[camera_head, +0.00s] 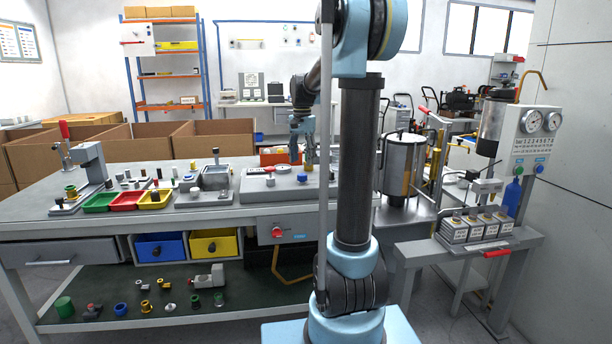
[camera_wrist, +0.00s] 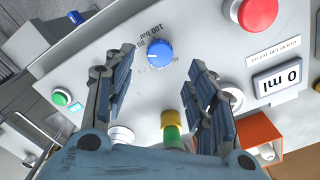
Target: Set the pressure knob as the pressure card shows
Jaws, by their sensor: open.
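The blue pressure knob (camera_wrist: 160,50) sits on a pale grey panel (camera_wrist: 205,38) in the wrist view. It has a white pointer mark, and a printed scale with "100 bar" lies beside it. My gripper (camera_wrist: 161,60) is open, with one finger on each side of the knob in the picture. I cannot tell how far it is from the knob, and no contact shows. In the head view my gripper (camera_head: 301,136) hangs over the grey device on the bench. I cannot make out a pressure card in either view.
The panel also carries a red button (camera_wrist: 258,12), a green button (camera_wrist: 60,97) and a "0 ml" display (camera_wrist: 278,80). A yellow and green cylinder (camera_wrist: 172,130) stands near my fingers. Red, green and yellow trays (camera_head: 127,201) lie left on the bench.

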